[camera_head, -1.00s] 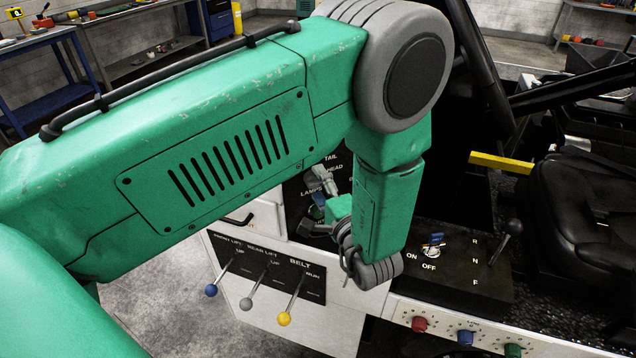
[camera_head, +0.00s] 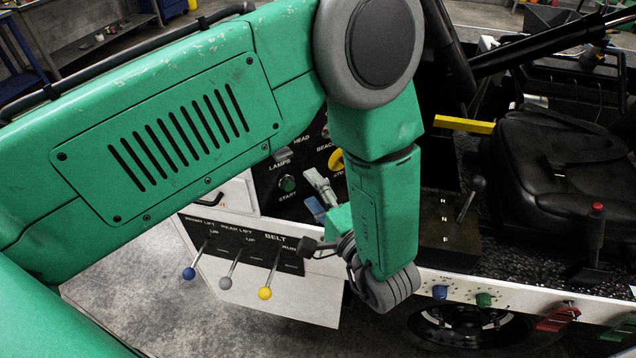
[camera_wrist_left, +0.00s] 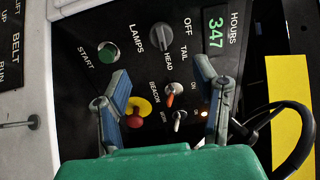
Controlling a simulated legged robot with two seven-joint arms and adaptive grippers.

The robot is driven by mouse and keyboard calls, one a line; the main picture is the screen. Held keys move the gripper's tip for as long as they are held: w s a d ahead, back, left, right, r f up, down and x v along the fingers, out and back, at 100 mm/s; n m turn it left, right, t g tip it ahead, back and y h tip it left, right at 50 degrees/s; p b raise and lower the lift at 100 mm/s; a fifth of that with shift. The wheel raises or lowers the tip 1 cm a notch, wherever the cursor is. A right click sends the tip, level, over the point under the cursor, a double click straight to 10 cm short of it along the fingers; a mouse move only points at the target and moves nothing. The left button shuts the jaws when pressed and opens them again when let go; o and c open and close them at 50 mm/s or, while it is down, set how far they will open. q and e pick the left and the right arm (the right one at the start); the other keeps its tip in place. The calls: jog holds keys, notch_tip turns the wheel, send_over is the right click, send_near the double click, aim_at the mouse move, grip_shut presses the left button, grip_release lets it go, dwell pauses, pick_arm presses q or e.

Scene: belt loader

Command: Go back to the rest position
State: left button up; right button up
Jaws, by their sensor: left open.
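My left gripper (camera_head: 318,196) is open and empty in front of the black control panel, partly hidden by my own green forearm in the head view. In the left wrist view its two fingers (camera_wrist_left: 163,85) with blue pads stand apart, with panel controls visible between and beyond them. A red button on a yellow ring (camera_wrist_left: 136,112) shows by the left finger, and small toggle switches (camera_wrist_left: 175,100) show between the fingers. The green START button (camera_wrist_left: 108,52) and LAMPS knob (camera_wrist_left: 162,37) lie beyond the fingertips. I see no object held. My right gripper is not in view.
Three levers with blue (camera_head: 188,273), grey (camera_head: 225,283) and yellow (camera_head: 265,293) knobs stand on the lower left panel. A yellow bar (camera_head: 464,125), black seat (camera_head: 555,150) and drive lever (camera_head: 472,195) are right of my arm. Open floor (camera_head: 150,290) lies lower left.

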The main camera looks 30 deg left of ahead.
pick_arm(q)
jog(key=s+a+f+n+g+h, duration=0.1)
jog(key=s+a+f+h, duration=0.1)
jog(key=a+f+h, duration=0.45)
jog(key=s+a+f+n+h, duration=0.1)
jog(key=s+f+h, duration=0.25)
jog(key=f, duration=0.55)
jog(key=s+f+n+g+h, duration=0.2)
jog(key=s+n+g+h, duration=0.15)
jog(key=s, duration=0.75)
jog(key=s+f+n+g+h, duration=0.2)
jog(key=s+g, duration=0.3)
jog(key=s, duration=0.5)
notch_tip(320, 180, down, 16)
jog(key=w+m+b, duration=0.1)
jog(key=w+b, duration=0.1)
jog(key=b, duration=1.5)
jog(key=shift+w+d+f+m+t, duration=0.15)
jog(key=shift+w+d+m+t, duration=0.1)
jog(key=shift+w+m+t, duration=0.15)
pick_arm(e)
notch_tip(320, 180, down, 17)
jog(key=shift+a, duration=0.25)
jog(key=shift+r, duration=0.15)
